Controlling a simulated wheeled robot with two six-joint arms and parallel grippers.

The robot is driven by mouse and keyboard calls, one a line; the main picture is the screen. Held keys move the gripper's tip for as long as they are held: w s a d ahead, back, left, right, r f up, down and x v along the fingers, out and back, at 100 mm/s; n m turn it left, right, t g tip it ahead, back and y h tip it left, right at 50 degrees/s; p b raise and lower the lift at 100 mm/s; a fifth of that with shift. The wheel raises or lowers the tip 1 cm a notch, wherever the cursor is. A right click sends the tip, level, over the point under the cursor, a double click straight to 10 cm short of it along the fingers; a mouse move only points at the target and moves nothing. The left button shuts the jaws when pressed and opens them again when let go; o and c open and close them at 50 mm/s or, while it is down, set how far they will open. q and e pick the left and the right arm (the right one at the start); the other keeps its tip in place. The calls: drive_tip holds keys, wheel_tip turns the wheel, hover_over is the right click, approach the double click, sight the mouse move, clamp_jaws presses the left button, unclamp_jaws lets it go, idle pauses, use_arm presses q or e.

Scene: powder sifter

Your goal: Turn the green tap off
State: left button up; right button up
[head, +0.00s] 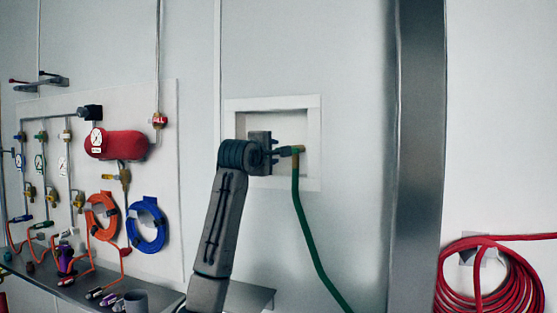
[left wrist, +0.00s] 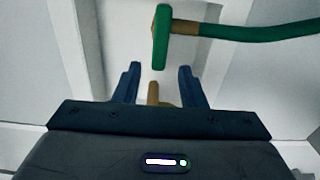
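The green tap sits in a white-framed wall recess. In the head view its brass body (head: 295,152) shows just right of my left gripper (head: 284,151), with the green hose (head: 310,235) hanging below. In the left wrist view the green handle (left wrist: 161,37) is a bar beyond the fingertips, beside a brass part (left wrist: 185,27) and the green hose (left wrist: 265,33) running right. My left gripper (left wrist: 158,72) is open; its two dark fingers are apart, with a brass piece (left wrist: 153,92) partly visible between them. I cannot tell whether they touch it. My right gripper is not in view.
The recess frame (head: 314,140) surrounds the tap closely. A board at left carries gauges, a red tank (head: 118,144) and coiled orange and blue hoses (head: 147,225). A steel post (head: 418,150) and coiled red hose (head: 490,280) stand right. The wall between tap and post is clear.

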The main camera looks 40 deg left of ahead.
use_arm(q)
drive_tip(key=shift+b+v, duration=0.6)
drive_tip(key=shift+v, duration=1.6)
drive_tip(key=shift+f, duration=0.1)
